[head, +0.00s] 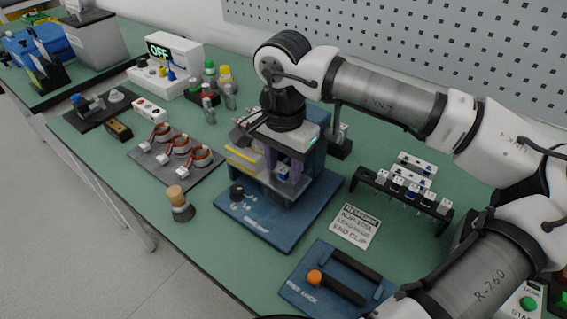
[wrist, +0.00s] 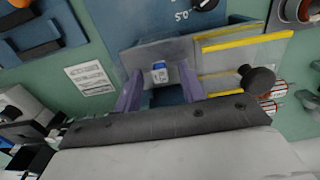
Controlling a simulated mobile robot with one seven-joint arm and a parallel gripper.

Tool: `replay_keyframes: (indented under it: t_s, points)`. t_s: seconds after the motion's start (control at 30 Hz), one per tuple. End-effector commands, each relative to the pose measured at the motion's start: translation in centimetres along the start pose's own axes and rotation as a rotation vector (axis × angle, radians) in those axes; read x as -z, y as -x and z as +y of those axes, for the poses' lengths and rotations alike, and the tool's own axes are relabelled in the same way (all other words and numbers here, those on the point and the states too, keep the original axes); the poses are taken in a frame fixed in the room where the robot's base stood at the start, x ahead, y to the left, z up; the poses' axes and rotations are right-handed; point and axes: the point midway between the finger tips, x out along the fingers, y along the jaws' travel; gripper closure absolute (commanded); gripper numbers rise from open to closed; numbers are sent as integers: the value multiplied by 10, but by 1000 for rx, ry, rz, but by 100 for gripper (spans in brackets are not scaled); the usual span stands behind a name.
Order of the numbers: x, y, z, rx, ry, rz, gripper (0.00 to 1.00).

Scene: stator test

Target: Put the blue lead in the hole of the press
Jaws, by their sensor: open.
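The blue press (head: 240,213) stands mid-table, with a dark knob on its front base and a yellow-edged guard. A small lead piece with a blue part (wrist: 160,70) is at the press's grey block (wrist: 165,50); it also shows as a blue spot in the head view (head: 283,173). It looks upright at the block; I cannot tell how deep it sits in the hole. My gripper (wrist: 160,84) is open inside the press. Its purple fingers are on either side of the blue lead, with gaps visible. The gripper body hides part of the press.
A dark rack (head: 402,198) with several white-and-blue leads stands to the right. A sign (head: 355,226) and a blue fixture with an orange knob (head: 315,277) lie in front of it. A plate with several copper-coloured coils (head: 178,160) is left. The yellow guard (wrist: 240,40) is close to my fingers.

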Motion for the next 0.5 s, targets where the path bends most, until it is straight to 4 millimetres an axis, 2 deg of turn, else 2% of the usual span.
replay_keyframes:
  t_s: [0.17,0.5]
  points:
    - [0,25,-1,2,0,4,59]
    - [0,102,-1,2,-1,2,59]
